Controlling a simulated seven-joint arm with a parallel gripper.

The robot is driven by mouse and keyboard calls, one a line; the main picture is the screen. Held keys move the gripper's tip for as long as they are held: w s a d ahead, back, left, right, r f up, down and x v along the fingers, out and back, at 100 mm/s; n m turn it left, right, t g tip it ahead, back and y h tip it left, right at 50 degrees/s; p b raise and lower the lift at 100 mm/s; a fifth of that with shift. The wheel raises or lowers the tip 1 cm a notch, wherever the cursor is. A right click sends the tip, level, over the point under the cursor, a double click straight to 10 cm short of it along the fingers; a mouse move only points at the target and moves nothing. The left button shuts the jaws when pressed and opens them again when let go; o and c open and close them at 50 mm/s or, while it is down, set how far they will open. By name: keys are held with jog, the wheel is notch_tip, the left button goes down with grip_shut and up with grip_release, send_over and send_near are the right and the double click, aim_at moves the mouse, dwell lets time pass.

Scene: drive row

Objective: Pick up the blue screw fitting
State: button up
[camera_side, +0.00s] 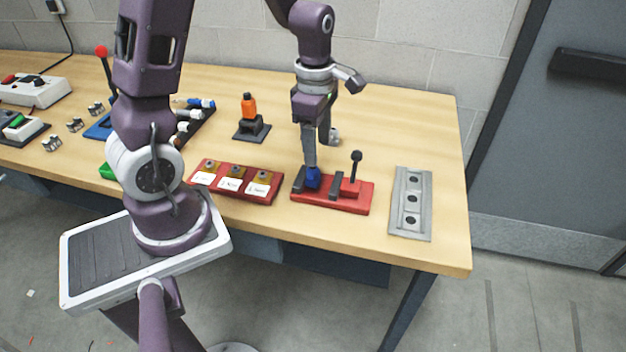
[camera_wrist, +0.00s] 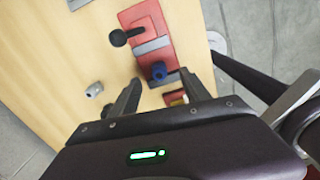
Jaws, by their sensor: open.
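The blue screw fitting (camera_side: 313,177) sits on the red vise-like base (camera_side: 350,204) near the front of the table, beside a grey block. In the wrist view the blue fitting (camera_wrist: 159,71) lies between and slightly beyond the two fingertips. My gripper (camera_side: 311,164) points down over the fitting, its fingers reaching close to it. In the wrist view my gripper (camera_wrist: 161,78) is open, one finger to each side of the fitting. I cannot tell whether either finger touches it.
A black-knobbed lever (camera_side: 356,157) stands up from the red base, right of the fitting. A grey plate with holes (camera_side: 411,204) lies further right. A red tray with labelled cards (camera_side: 236,182) lies left. A small grey part (camera_side: 334,136) lies behind my gripper.

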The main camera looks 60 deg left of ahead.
aim_at(314, 173)
jog(key=f+n, duration=0.1)
jog(key=a+f+n, duration=0.1)
jog(key=f, duration=0.1)
jog(key=shift+w, duration=0.1)
jog(key=f, duration=0.6)
jog(key=shift+a+f, duration=0.15)
jog(key=shift+a, duration=0.05)
grip_shut()
